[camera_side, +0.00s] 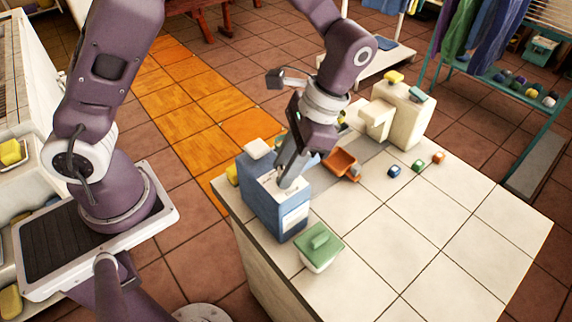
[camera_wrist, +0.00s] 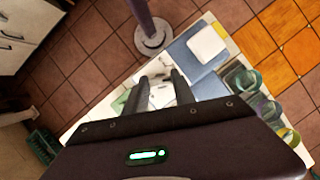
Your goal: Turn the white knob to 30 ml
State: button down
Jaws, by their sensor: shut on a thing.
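A blue box-shaped dispenser (camera_side: 262,207) with a pale top face stands at the near left corner of the tiled counter. My gripper (camera_side: 287,184) points down onto this top face, with its fingers low against it. In the wrist view my two dark fingers (camera_wrist: 162,92) stand on either side of a small white part, the white knob (camera_wrist: 162,97), and are shut on it. In the side view the fingers hide most of the knob. The dial marks and the knob's reading are too small to make out. A white square cap (camera_side: 258,148) sits on the dispenser's back part.
A green-lidded box (camera_side: 320,247) stands just right of the dispenser. An orange scoop-like tray (camera_side: 340,163) and small cubes (camera_side: 394,171) lie behind. A cream block (camera_side: 407,118) stands at the back. The counter's right front is clear.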

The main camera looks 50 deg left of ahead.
jog(key=n+h, duration=0.1)
jog(key=n, duration=0.2)
jog(key=shift+a+n, duration=0.15)
jog(key=shift+n, duration=0.25)
jog(key=n+h, duration=0.1)
jog(key=n, duration=0.2)
jog(key=shift+a+n+g+h, duration=0.1)
jog(key=shift+n+g+h, duration=0.2)
jog(key=shift+h, duration=0.1)
jog(key=n+h, duration=0.1)
jog(key=n, duration=0.2)
jog(key=n+t+h, duration=0.1)
jog(key=n, duration=0.2)
jog(key=shift+a+n, duration=0.15)
jog(key=shift+n, duration=0.25)
jog(key=shift+h, duration=0.3)
jog(key=c, duration=1)
grip_release()
jog(key=shift+t, duration=0.3)
jog(key=shift+c, duration=0.2)
jog(key=shift+r, duration=0.1)
jog(key=v, duration=0.7)
